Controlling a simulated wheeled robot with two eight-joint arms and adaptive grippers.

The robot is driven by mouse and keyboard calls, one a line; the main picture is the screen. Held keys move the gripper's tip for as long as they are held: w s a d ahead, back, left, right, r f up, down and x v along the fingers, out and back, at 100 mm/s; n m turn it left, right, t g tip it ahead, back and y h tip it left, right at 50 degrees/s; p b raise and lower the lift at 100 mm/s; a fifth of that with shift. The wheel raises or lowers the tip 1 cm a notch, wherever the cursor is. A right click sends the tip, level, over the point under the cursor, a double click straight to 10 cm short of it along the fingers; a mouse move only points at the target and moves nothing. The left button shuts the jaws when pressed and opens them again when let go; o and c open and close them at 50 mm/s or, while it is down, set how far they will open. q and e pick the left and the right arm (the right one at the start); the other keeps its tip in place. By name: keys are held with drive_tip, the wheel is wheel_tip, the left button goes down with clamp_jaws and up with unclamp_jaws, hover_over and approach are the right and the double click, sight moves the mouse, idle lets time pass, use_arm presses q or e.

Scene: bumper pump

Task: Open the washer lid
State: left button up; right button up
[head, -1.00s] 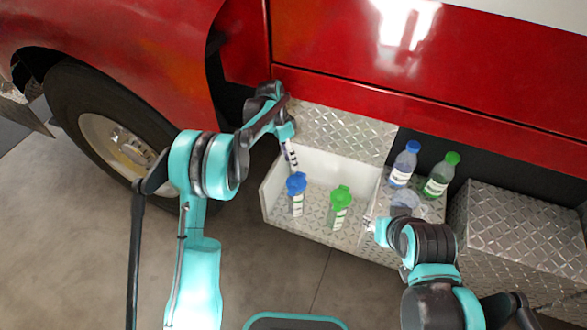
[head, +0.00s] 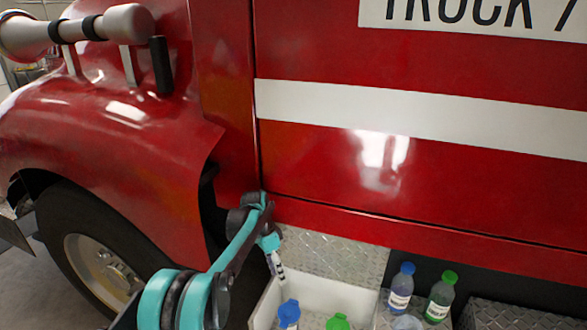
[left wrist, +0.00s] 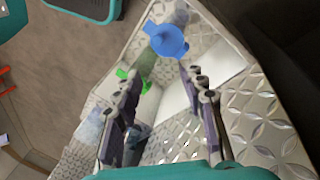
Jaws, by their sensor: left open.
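Which cap is the washer lid I cannot tell. My left gripper (head: 277,265) points down at the compartment's back left corner, behind the blue cap. In the left wrist view, my left gripper (left wrist: 161,73) is open and empty, with the blue cap (left wrist: 168,42) beyond its fingertips. The green cap (left wrist: 125,74) is partly hidden by a finger. My right gripper is out of view.
Two loose bottles, one blue-capped (head: 400,289) and one green-capped (head: 439,298), stand right of the compartment. The red truck body (head: 350,190) blocks the back, and a wheel (head: 95,255) stands at left.

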use_arm(q)
drive_tip(key=s+a+r+n+t+y, duration=0.1)
drive_tip(key=s+a+r+n+t, duration=0.15)
drive_tip(key=s+r, duration=0.4)
drive_tip(key=s+a+r+n+t, duration=0.2)
drive_tip(key=s+a+r+n, duration=0.2)
drive_tip(key=s+r, duration=0.3)
drive_tip(key=s+a+f+n+t, duration=0.2)
drive_tip(key=s, duration=0.6)
drive_tip(key=s+a+f+n+t+y, duration=0.1)
drive_tip(key=s+a+f+n+t, duration=0.1)
drive_tip(key=s, duration=0.6)
drive_tip(key=shift+s+f+n+y, duration=0.3)
drive_tip(key=shift+f+n, duration=0.35)
drive_tip(key=shift+f, duration=0.1)
drive_tip(key=shift+a, duration=0.1)
